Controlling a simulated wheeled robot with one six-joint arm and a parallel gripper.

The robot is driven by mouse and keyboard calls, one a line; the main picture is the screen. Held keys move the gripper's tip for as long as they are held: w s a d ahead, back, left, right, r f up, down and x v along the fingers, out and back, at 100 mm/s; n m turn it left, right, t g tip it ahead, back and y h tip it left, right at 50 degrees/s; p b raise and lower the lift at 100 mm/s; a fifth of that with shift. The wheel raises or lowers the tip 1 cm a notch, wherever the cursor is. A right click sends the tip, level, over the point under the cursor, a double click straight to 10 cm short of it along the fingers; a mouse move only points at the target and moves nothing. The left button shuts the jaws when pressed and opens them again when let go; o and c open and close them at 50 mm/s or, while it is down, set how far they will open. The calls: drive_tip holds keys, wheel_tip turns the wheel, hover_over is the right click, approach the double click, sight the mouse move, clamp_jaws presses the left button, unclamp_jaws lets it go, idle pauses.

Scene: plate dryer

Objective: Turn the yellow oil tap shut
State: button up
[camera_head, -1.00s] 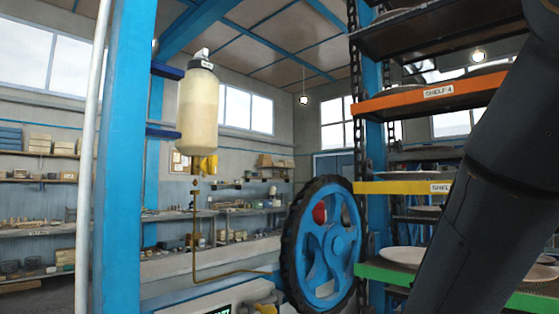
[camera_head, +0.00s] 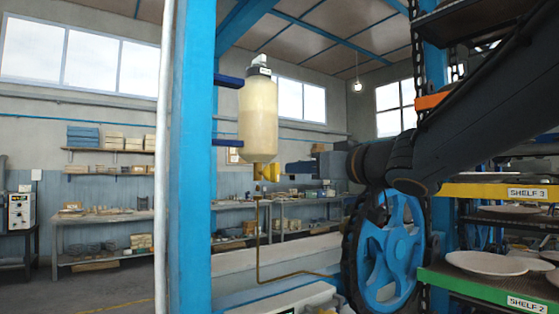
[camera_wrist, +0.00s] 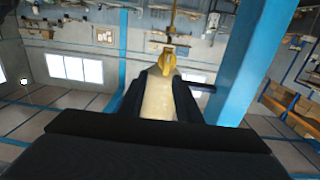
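The yellow oil tap (camera_head: 271,172) sits on the brass pipe just under a cream oil bottle (camera_head: 258,115) with a white cap. In the wrist view the tap (camera_wrist: 167,60) shows just beyond the fingertips, in line with the gap, with the bottle (camera_wrist: 158,97) behind it, upside down. My gripper (camera_head: 289,168) comes from the right at about tap height, its tips a little right of the tap. The wrist view shows my gripper (camera_wrist: 166,77) open, its two dark fingers apart, with nothing held. A small gap seems to remain between fingertips and tap.
A blue post (camera_head: 195,160) stands left of the bottle. A black-rimmed blue wheel (camera_head: 390,255) is below my arm. Racks with plates (camera_head: 487,263) stand at the right. A thin brass pipe (camera_head: 259,235) runs down from the tap.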

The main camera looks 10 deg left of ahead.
sight(278, 165)
drive_tip(key=shift+n+y, duration=0.3)
drive_tip(key=x, duration=0.5)
drive_tip(key=s+p+x, duration=0.1)
drive_tip(key=x, duration=0.2)
drive_tip(key=shift+w+a+r, duration=0.1)
drive_tip(key=shift+a+r, duration=0.3)
clamp_jaws()
